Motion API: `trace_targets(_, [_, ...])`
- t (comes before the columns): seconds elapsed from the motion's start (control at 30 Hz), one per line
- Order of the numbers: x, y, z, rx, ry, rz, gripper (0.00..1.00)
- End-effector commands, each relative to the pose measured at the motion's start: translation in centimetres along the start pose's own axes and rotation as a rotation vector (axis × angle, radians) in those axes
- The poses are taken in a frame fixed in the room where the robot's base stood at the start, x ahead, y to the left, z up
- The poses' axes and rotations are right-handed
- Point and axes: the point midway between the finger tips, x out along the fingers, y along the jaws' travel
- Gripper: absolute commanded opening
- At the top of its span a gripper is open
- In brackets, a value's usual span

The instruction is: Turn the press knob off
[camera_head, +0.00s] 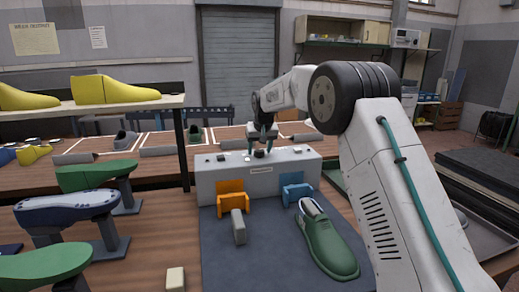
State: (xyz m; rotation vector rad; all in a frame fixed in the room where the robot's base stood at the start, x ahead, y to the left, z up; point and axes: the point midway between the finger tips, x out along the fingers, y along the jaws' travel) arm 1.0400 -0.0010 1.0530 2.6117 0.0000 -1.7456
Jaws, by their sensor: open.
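A pale grey press box (225,186) stands on the bench at the middle of the view, with a small label on its front. A small dark knob (259,153) sits on its top face, among several other small dark and light controls. The knob's turned position is too small to read. My gripper (261,150) points down over the box top. Its fingers are apart, one to either side of the knob as seen here. I cannot tell whether they touch it.
A green shoe (325,237), a grey block (239,227), an orange bracket (231,193) and a blue bracket (292,191) are in front of the box on a dark mat (270,265). Green and blue lasts on stands fill the left. A shelf (90,106) holds yellow lasts.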

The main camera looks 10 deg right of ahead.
Motion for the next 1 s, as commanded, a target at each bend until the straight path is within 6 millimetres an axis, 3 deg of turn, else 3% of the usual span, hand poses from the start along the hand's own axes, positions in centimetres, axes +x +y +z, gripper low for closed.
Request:
trace_targets(0.23, [0.1, 0.03, -0.01, 0.0, 0.0, 0.0, 0.58])
trace_targets(0.4, [0.09, 0.03, 0.0, 0.0, 0.0, 0.0, 0.13])
trace_targets(0.77, [0.06, 0.1, 0.0, -0.034, 0.0, -0.014, 0.14])
trace_targets(1.0, [0.07, 0.24, -0.01, -0.16, 0.0, -0.067, 0.14])
